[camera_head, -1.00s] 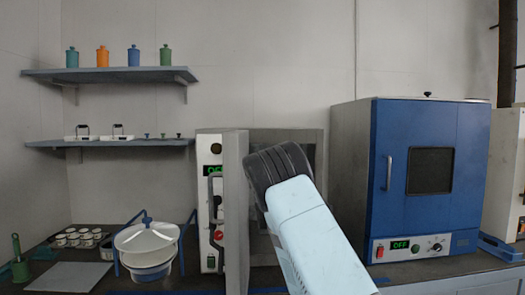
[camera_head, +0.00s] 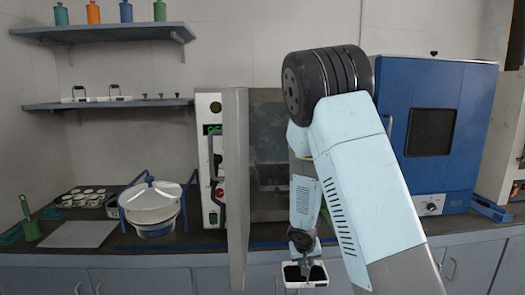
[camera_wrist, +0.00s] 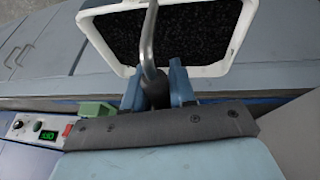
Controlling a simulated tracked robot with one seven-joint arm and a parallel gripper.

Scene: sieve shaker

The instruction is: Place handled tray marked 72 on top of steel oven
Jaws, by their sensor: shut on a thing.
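My gripper (camera_head: 305,266) is shut on the handle of a white-rimmed tray (camera_head: 291,283) with dark grainy contents. It hangs low in front of the counter edge, right of the steel oven's door. In the wrist view the grey handle stands between my blue fingers (camera_wrist: 156,90), and the tray (camera_wrist: 232,60) shows beyond them. No number is readable on it. The steel oven (camera_head: 201,160) stands on the counter, its grey door (camera_head: 236,190) swung open toward me and a dark rack inside. Its top face is not visible, and my arm covers its right side.
A blue oven (camera_head: 458,150) stands to the right, partly behind my arm. Two more handled trays (camera_head: 75,99) sit on the lower shelf (camera_head: 130,103). The wall above the steel oven is clear.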

